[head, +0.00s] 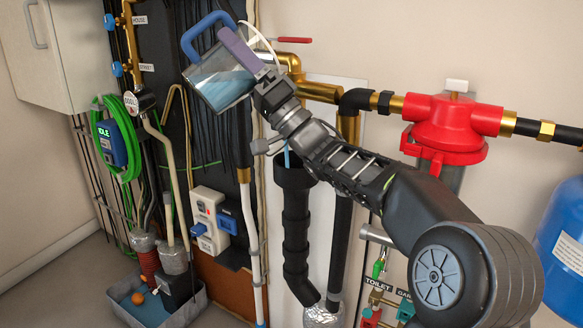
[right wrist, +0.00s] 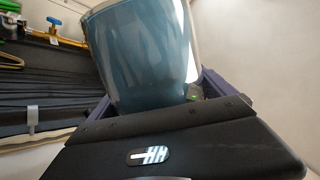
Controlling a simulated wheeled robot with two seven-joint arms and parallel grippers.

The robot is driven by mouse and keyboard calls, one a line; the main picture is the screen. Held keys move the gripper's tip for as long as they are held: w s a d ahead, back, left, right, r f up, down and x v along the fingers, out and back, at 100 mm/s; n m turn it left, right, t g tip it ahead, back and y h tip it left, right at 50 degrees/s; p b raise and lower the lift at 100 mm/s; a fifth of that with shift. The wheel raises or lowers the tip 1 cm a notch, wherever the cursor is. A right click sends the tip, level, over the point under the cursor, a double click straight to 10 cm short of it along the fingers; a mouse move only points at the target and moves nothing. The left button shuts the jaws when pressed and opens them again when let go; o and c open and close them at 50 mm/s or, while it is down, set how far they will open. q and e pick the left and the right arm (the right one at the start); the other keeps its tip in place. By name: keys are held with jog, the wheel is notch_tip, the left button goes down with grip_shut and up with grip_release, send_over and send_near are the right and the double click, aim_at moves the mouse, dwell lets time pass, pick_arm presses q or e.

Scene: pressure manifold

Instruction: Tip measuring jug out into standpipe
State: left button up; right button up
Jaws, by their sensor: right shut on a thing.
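The clear measuring jug (head: 218,84) with a blue handle (head: 203,32) is at the upper left of centre in the head view, tilted, with blue liquid in it. My right gripper (head: 240,50) has its purple fingers shut on the jug. The jug's blue-tinted wall (right wrist: 145,55) fills the middle of the right wrist view between the fingers. The black standpipe (head: 296,225) stands below and to the right of the jug. My arm partly covers its top. A thin light-blue streak (head: 287,156) shows just above its mouth; I cannot tell where it starts. My left gripper is out of view.
Brass pipework (head: 300,82) with a red lever runs behind my right arm. A red filter housing (head: 450,122) is to the right, with a blue tank (head: 562,235) at the edge. Wall sockets (head: 210,218) and a grey tray (head: 190,312) are lower left.

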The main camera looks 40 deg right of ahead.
jog(key=shift+d+m+t+h+b, duration=0.2)
jog(key=shift+m+t+h+b, duration=0.35)
jog(key=shift+m+t+h, duration=0.4)
dwell(1.8)
jog(key=shift+s+d+r+m+t+h, duration=0.1)
jog(key=shift+r+m+t+h, duration=0.1)
jog(key=shift+m+h, duration=0.45)
jog(key=shift+d+r+m+t+h, duration=0.15)
jog(key=shift+m+t+h, duration=0.1)
jog(key=shift+m+h, duration=0.35)
jog(key=shift+s+d+r+m+t+h, duration=0.1)
jog(key=shift+r+m+t+h, duration=0.1)
jog(key=shift+m+h, duration=0.45)
dwell(1.5)
